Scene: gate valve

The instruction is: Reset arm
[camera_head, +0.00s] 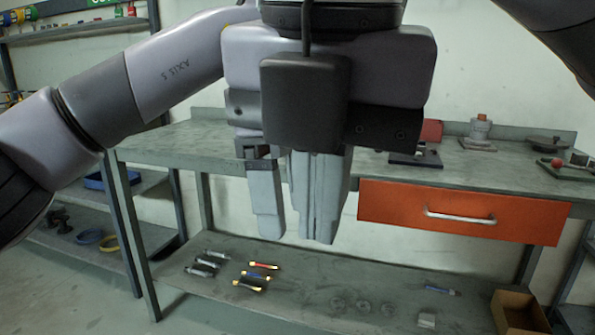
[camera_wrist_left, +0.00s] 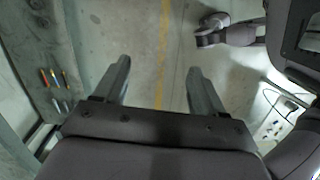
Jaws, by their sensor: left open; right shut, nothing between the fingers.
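My left gripper (camera_head: 295,236) hangs fingers-down in the middle of the head view, in front of the workbench (camera_head: 190,142). Its fingers are apart with nothing between them. In the left wrist view the two fingers of my left gripper (camera_wrist_left: 159,64) are spread over bare floor. The left arm comes in from the left, bent at the elbow. A dark part of my right arm shows at the top right corner of the head view. The right gripper's fingers cannot be made out in either view.
A shelf rack (camera_head: 90,240) stands left. Floor (camera_wrist_left: 145,30) below the gripper is clear.

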